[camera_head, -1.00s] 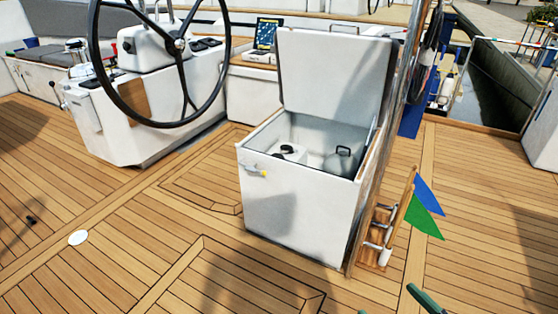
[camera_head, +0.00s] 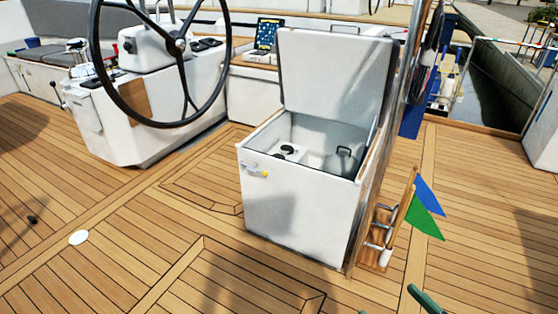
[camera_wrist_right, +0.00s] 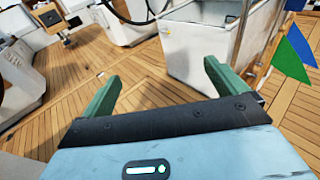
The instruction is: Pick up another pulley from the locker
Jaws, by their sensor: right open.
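The white locker (camera_head: 300,205) stands on the teak deck in the middle of the head view, with its lid (camera_head: 333,75) raised. Inside I see a white object with a black knob (camera_head: 288,150) and a grey metal object with a handle (camera_head: 343,160). I cannot make out a pulley in it; the locker's front wall hides its bottom. In the right wrist view the locker (camera_wrist_right: 200,45) is ahead of my right gripper (camera_wrist_right: 162,70), whose green fingers are apart and empty. Its fingertips also show at the bottom edge of the head view. My left gripper is out of view.
A steering wheel (camera_head: 180,45) on a white console (camera_head: 150,115) stands to the left. Right of the locker are a post, a wooden rack (camera_head: 375,250) and blue and green flags (camera_head: 424,220). The deck in front (camera_head: 150,250) is mostly clear.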

